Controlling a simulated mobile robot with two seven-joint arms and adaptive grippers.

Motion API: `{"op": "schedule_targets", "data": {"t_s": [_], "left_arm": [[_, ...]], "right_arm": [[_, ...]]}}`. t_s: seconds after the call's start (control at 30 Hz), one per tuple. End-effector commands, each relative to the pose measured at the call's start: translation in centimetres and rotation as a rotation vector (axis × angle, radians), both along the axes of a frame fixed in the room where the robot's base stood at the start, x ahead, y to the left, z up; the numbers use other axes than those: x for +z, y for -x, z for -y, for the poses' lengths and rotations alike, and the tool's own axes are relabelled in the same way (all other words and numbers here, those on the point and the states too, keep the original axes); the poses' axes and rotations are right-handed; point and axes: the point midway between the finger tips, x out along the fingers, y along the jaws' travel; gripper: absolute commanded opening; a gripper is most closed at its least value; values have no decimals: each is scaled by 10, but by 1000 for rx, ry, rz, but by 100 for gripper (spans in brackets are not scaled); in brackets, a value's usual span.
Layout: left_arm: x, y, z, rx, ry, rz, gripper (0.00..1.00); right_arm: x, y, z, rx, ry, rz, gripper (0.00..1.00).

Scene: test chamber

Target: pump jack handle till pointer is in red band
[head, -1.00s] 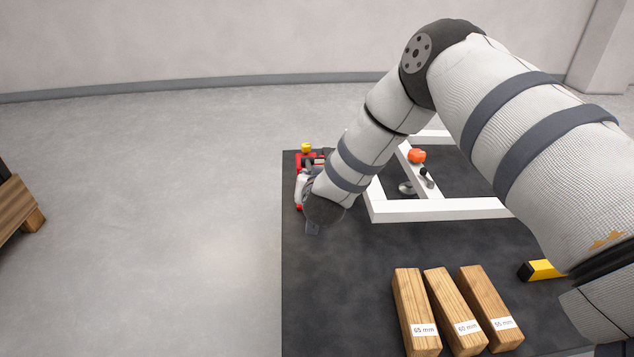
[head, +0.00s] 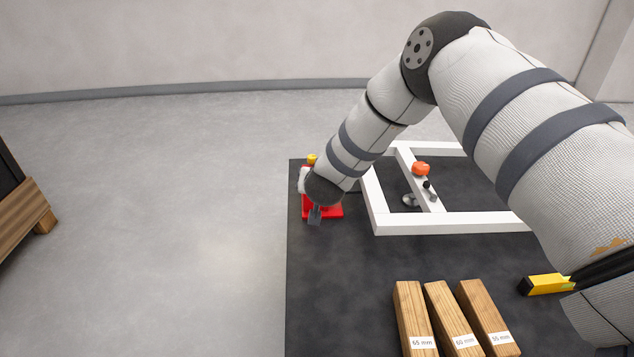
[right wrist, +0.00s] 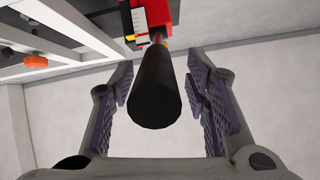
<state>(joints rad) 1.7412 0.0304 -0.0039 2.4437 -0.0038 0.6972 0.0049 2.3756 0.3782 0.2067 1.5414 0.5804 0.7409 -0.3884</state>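The red jack (head: 333,211) stands at the left edge of the dark mat in the head view, mostly hidden behind my right wrist. My right gripper (head: 314,217) is in front of it. In the right wrist view the jack's red body (right wrist: 178,17) with a white scale plate (right wrist: 140,20) is at the top. The black jack handle (right wrist: 154,90) points toward the camera, between the spread fingers of my right gripper (right wrist: 166,75). Gaps show on both sides, so the gripper is open around it. I cannot make out the pointer or the red band. My left gripper is not in view.
A white frame (head: 445,222) with an orange part (head: 420,168) stands right of the jack. Several wooden blocks (head: 459,318) and a yellow-black item (head: 546,285) lie nearer on the mat. A pallet (head: 25,215) is at far left. Floor left of the mat is clear.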

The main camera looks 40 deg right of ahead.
Motion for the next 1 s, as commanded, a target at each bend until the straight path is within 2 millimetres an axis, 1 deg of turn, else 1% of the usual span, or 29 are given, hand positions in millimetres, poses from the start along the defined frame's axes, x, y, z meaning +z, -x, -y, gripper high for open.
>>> {"op": "schedule_targets", "data": {"t_s": [0.27, 0.37, 0.6, 0.7, 0.83, 1.0], "left_arm": [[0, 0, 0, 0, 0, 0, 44], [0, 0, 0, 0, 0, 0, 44], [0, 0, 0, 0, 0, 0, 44], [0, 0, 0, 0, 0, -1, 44], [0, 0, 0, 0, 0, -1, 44], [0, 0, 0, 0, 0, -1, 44]], "right_arm": [[0, 4, -2, 1, -2, -6, 44], [11, 16, -10, 2, -3, -5, 44], [48, 62, -37, 4, 0, -3, 44], [58, 76, -44, 2, 0, -3, 44], [66, 85, -49, 1, 0, -2, 44], [67, 87, -50, 0, 0, -2, 44]]}}
